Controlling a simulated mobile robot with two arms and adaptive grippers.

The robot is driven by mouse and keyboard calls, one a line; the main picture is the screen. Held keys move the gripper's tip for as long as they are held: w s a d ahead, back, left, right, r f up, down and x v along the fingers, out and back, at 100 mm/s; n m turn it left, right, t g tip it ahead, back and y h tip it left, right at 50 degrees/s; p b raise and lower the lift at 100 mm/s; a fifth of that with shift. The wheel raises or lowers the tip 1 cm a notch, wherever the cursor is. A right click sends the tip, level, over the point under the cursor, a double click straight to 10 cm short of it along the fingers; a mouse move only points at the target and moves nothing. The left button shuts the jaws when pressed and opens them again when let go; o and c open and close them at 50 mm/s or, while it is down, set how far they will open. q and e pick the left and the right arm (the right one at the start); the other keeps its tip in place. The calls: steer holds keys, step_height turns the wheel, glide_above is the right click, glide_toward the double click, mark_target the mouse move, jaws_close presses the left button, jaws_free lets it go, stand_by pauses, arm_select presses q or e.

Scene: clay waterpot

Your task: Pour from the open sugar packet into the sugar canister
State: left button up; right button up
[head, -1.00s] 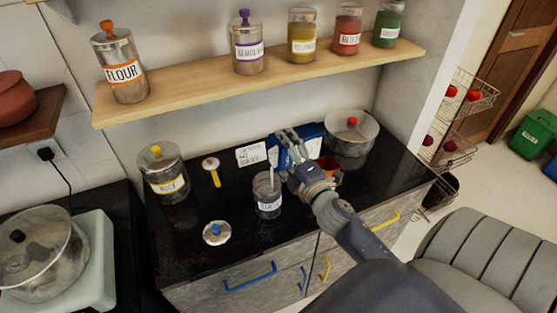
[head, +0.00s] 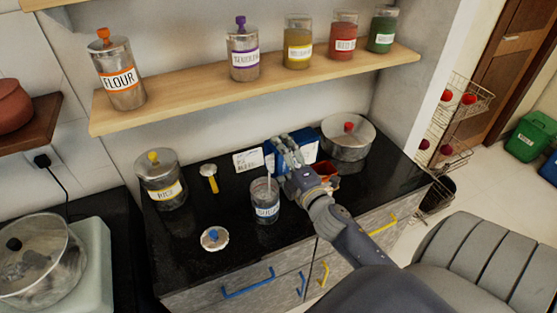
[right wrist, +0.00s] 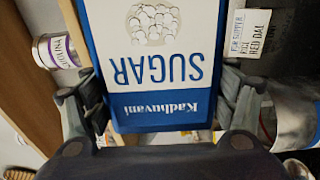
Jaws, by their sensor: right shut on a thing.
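The blue and white sugar packet (right wrist: 155,75) fills the middle of the right wrist view, its print upside down there. My right gripper (head: 280,147) is shut on it, with fingers on both sides of the packet. In the head view the packet (head: 304,141) shows partly behind the gripper, over the back of the counter. Its opening is not visible. A lid with a blue knob (head: 214,239) lies on the counter. My left gripper is out of view.
A rice jar (head: 161,182), a yellow-handled utensil (head: 210,178) and a white note card (head: 250,160) are on the left and back of the counter. A steel pot (head: 348,142) stands at the back right. A shelf (head: 270,82) with jars hangs above.

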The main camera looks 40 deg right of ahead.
steer(key=shift+a+r+n+p, duration=0.45)
steer(key=shift+n+p, duration=0.35)
steer(key=shift+n, duration=0.3)
stand_by(3.6)
